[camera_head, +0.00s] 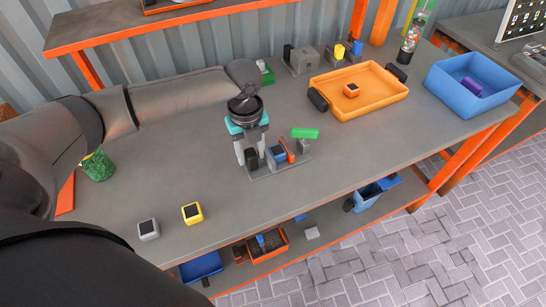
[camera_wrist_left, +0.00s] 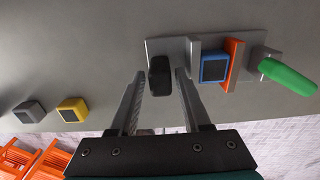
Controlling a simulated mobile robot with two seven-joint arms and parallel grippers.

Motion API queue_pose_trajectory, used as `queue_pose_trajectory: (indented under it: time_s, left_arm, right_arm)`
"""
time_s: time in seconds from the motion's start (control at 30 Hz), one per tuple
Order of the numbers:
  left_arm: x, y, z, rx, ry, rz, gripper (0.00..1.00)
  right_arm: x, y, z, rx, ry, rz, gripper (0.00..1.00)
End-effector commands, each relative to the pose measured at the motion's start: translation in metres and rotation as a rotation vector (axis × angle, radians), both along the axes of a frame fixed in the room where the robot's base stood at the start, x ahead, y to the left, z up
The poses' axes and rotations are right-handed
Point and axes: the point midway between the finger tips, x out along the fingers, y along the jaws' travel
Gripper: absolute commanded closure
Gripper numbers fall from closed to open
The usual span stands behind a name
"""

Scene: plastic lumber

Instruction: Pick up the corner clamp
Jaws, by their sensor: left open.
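A clamp-like fixture on a grey base plate (camera_head: 293,162) lies on the table and seems to be the corner clamp. It carries a black upright piece (camera_head: 251,160), a blue block with a dark top (camera_head: 277,153), an orange plate (camera_head: 288,149) and a green handle (camera_head: 305,132). My left gripper (camera_head: 252,157) points down at its left end. In the left wrist view, the open fingers (camera_wrist_left: 161,75) are on either side of the black piece (camera_wrist_left: 160,90); I cannot tell whether they touch it. The green handle (camera_wrist_left: 288,77) sticks out right. My right gripper is not in view.
A yellow block (camera_head: 192,213) and a grey block (camera_head: 148,230) lie near the front edge. An orange tray (camera_head: 382,103) holding a small orange block and a blue bin (camera_head: 458,98) stand at right. Another grey fixture (camera_head: 300,62) is at the back. A green container (camera_head: 97,166) is left.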

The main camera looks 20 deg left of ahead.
Motion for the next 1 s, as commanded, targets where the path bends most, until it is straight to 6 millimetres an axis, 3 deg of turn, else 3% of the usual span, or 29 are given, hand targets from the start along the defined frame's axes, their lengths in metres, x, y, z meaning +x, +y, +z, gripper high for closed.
queue_pose_trajectory:
  time_s: [0.27,0.67,1.0]
  left_arm:
    - [-0.0001,-0.0002,-0.0027,-0.001,-0.001,-0.001,0.54]
    - [0.0,0.0,-0.0024,0.0,0.0,0.0,0.99]
    - [0.0,0.0003,-0.0022,0.0,0.0,0.0,1.0]
  right_arm:
    - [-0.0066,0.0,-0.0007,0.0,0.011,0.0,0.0]
    - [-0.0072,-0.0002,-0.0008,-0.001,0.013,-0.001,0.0]
    - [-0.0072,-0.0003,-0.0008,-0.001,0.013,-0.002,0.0]
